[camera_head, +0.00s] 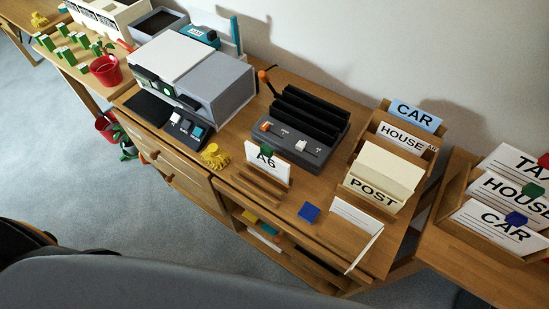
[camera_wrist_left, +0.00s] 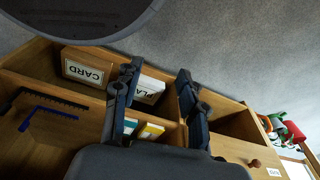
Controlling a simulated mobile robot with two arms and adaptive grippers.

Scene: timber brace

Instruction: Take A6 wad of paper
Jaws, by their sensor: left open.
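A white card marked A6 (camera_head: 266,160), with a green piece at its top, stands in a slotted wooden holder (camera_head: 258,186) on the desk in the head view. I cannot tell whether it is a single sheet or a wad. My left gripper (camera_wrist_left: 158,70) is open in the left wrist view, in front of the open shelf compartments. A white pack marked PLA (camera_wrist_left: 149,90), partly hidden by a finger, shows between its fingers. A pack marked CARD (camera_wrist_left: 84,70) stands beside it, its lettering upside down. No A6 label is readable there. My right gripper is not in view.
Wooden shelf walls (camera_wrist_left: 40,60) surround the packs. On the desk are a black and grey binding machine (camera_head: 300,125), a printer (camera_head: 195,75), a blue block (camera_head: 309,212) and card holders marked POST (camera_head: 373,192). Open carpet (camera_head: 150,215) lies before the desk.

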